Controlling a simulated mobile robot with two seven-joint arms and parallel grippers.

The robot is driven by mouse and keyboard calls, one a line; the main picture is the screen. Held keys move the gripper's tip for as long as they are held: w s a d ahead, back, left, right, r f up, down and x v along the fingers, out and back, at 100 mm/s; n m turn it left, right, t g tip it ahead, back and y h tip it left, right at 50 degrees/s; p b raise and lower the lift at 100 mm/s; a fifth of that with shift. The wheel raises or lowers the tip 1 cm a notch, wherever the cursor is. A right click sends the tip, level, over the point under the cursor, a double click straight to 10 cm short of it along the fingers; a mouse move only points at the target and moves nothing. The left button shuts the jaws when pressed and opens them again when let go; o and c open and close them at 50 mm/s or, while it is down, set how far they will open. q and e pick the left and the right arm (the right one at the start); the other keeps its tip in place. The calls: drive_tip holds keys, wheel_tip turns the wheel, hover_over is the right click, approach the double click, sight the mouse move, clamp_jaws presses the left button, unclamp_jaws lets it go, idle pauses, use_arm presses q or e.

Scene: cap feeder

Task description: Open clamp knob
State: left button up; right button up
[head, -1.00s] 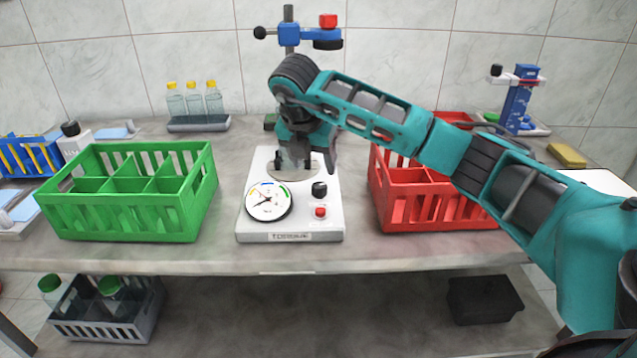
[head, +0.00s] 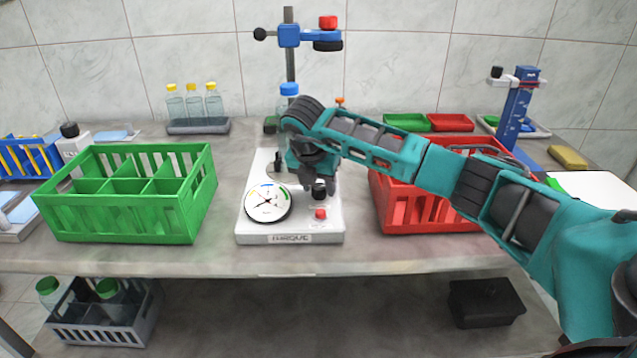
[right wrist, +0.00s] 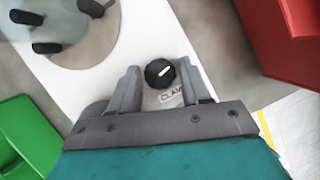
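The clamp knob is a small round black knob (head: 319,190) with a white mark on top. It stands on the white torque tester (head: 262,236), right of the round dial (head: 267,202). In the right wrist view the knob (right wrist: 160,73) sits between the fingertips, with part of a printed label beside it. My right gripper (head: 316,181) is open around or just above the knob; a gap shows at the left finger, while contact at the right finger is unclear. My left gripper is not in view.
A red button (head: 320,214) sits just in front of the knob. A blue-capped bottle (head: 289,90) stands behind my right arm. A green crate (head: 120,222) is at the left, a red crate (head: 400,215) at the right. A blue clamp head (head: 289,36) hangs above.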

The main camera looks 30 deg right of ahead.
drive_tip(key=c, duration=0.6)
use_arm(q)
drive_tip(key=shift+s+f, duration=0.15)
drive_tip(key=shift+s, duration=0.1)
use_arm(e)
drive_tip(key=shift+c, duration=0.5)
drive_tip(key=shift+n, duration=0.3)
drive_tip(key=shift+d+n+t+y, duration=0.1)
drive_tip(key=shift+n+t+y, duration=0.25)
drive_tip(key=shift+n, duration=0.65)
drive_tip(key=n, duration=0.2)
drive_tip(key=n+t+y+b, duration=0.1)
drive_tip(key=n, duration=0.1)
drive_tip(key=shift+d+y, duration=0.1)
drive_tip(key=shift+y, duration=0.15)
drive_tip(key=n+y, duration=0.1)
drive_tip(key=n, duration=0.3)
drive_tip(key=shift+d+r+n+y, duration=0.1)
drive_tip(key=shift+n+y, duration=0.3)
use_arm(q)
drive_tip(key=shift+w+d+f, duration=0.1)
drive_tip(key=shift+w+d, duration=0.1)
use_arm(e)
drive_tip(key=shift+n+y, duration=0.7)
drive_tip(key=shift+n, duration=1.3)
